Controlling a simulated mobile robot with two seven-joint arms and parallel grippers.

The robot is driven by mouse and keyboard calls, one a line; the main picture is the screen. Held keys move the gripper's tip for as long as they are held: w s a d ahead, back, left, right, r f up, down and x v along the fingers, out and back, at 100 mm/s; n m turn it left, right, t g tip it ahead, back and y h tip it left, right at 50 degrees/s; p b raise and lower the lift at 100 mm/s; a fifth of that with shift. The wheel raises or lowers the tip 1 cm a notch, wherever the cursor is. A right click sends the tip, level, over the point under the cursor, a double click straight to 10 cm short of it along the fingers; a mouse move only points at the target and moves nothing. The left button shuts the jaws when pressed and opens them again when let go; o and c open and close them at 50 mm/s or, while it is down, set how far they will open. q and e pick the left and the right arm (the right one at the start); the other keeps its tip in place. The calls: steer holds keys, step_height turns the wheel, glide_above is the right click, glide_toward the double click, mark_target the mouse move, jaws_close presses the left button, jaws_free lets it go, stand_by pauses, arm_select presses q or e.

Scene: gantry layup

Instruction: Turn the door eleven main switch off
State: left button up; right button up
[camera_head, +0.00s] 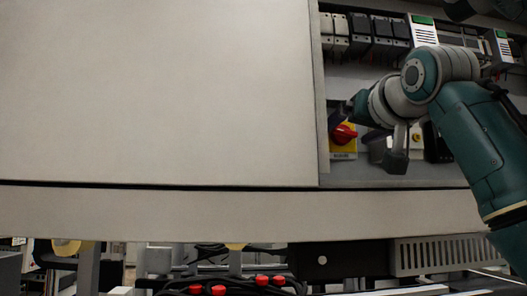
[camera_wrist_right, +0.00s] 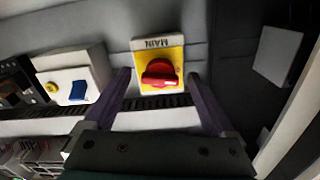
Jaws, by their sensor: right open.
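The main switch is a red rotary knob (camera_head: 343,134) on a yellow plate (camera_head: 344,149) inside the cabinet, just right of the large pale panel. In the right wrist view the red knob (camera_wrist_right: 160,73) sits near the middle, its plate marked MAIN, upside down there. My right gripper (camera_head: 346,117) reaches in from the right at the knob. In the wrist view its two fingers (camera_wrist_right: 160,84) are open and apart, one on each side of the knob, with gaps visible. Whether they reach the knob's depth is hard to tell. My left gripper is out of view.
A white box with a blue switch (camera_wrist_right: 78,92) and a yellow button is beside the plate. Breakers (camera_head: 372,38) line the cabinet top. The large pale panel (camera_head: 160,95) fills the left. Red-capped connectors (camera_head: 262,280) and cables lie below.

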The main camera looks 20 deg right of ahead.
steer(key=shift+w+d, duration=0.1)
steer(key=shift+w, duration=0.3)
steer(key=shift+s, duration=0.1)
